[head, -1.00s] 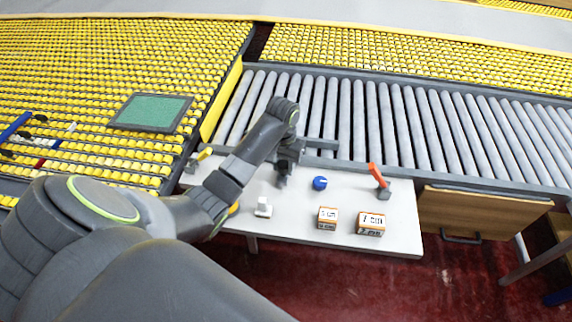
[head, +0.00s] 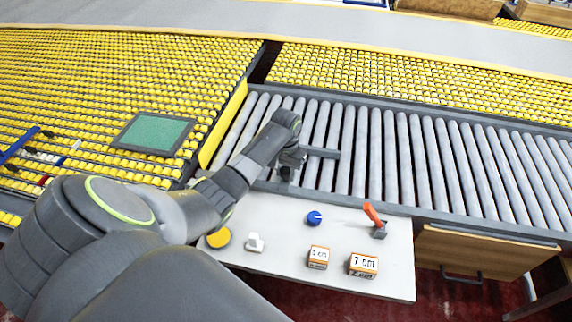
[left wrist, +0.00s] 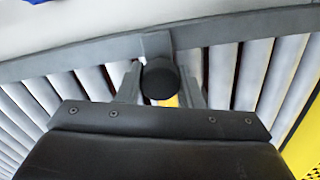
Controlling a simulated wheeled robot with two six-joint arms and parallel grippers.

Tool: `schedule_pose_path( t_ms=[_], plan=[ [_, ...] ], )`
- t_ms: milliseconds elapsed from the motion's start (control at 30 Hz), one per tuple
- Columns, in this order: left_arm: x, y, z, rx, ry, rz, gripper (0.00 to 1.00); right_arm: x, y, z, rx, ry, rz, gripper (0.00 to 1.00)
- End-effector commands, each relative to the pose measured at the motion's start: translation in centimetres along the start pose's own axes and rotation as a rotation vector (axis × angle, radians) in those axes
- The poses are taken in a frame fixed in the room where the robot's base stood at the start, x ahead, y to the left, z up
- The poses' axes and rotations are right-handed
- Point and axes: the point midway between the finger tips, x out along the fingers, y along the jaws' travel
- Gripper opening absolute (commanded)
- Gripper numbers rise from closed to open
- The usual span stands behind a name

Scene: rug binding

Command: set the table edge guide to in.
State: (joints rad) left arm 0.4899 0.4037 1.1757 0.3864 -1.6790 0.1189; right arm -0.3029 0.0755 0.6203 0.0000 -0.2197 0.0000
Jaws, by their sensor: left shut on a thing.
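The edge guide (head: 325,153) is a grey bar lying across the rollers, a little beyond the rail beside the white table. My left gripper (head: 287,168) is at the guide's left end, above the rollers. In the left wrist view, a round black knob (left wrist: 160,78) sits between the two fingers of the left gripper (left wrist: 162,88), which is shut on it. A grey stem (left wrist: 156,44) shows behind the knob, by the grey rail. A bit of yellow shows below the knob. My right gripper is not in view.
The white table (head: 285,268) in front holds a blue knob (head: 314,218), a red-orange lever (head: 373,214), a box marked 7 cm (head: 363,265), a smaller box (head: 318,257) and a white piece (head: 254,242). A green panel (head: 153,134) lies on the yellow-studded table at left.

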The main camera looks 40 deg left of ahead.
Motion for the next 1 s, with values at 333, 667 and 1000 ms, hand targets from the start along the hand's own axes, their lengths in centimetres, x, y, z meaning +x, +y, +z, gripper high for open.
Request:
schedule_pose_path(
  t_ms=[333,667,1000],
  plan=[
    [0.0,0.0,0.0,0.0,-0.002,0.001,0.55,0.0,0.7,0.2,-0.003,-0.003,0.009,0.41],
    [-1.6,0.0,-0.1,-0.001,0.002,0.0,0.55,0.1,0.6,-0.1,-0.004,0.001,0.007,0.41],
    [-9.5,0.0,-0.1,0.001,0.005,-0.002,0.55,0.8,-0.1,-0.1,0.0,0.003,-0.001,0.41]
  ],
)
